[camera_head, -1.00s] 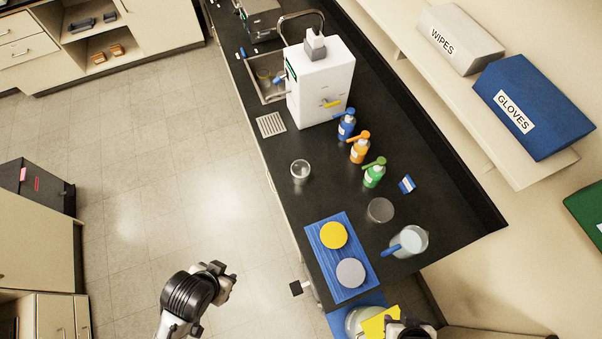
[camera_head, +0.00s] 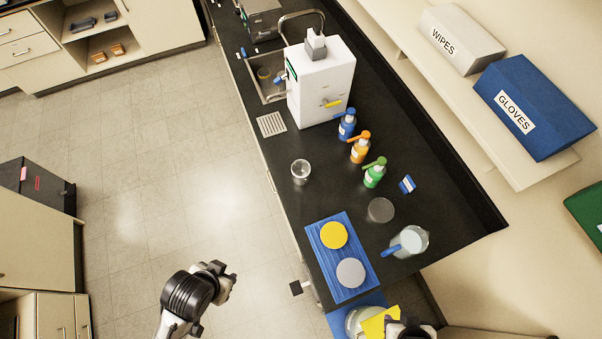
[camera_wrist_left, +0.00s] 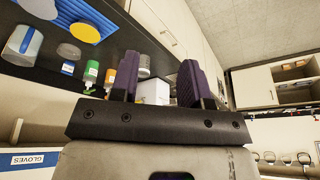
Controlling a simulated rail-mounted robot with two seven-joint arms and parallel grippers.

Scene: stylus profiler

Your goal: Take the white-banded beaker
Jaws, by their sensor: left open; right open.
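A small clear glass beaker (camera_head: 300,172) stands upright near the bench's left edge; I cannot make out a white band on it. It appears to show between my fingers in the left wrist view (camera_wrist_left: 144,66), some way beyond them. My left gripper (camera_head: 222,283) is open and empty, apart from the beaker, left of the bench over the floor; its two dark fingers stand apart in the left wrist view (camera_wrist_left: 158,72). My right gripper (camera_head: 410,329) is at the bottom edge, partly cut off, beside a yellow piece (camera_head: 376,322); its fingertips are hard to see.
Blue (camera_head: 346,124), orange (camera_head: 360,151) and green (camera_head: 373,175) bottles stand right of the beaker. A white machine (camera_head: 322,85) is behind. A blue mat (camera_head: 331,265) with two discs and a blue-handled jug (camera_head: 411,240) are nearer. Bench around the beaker is clear.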

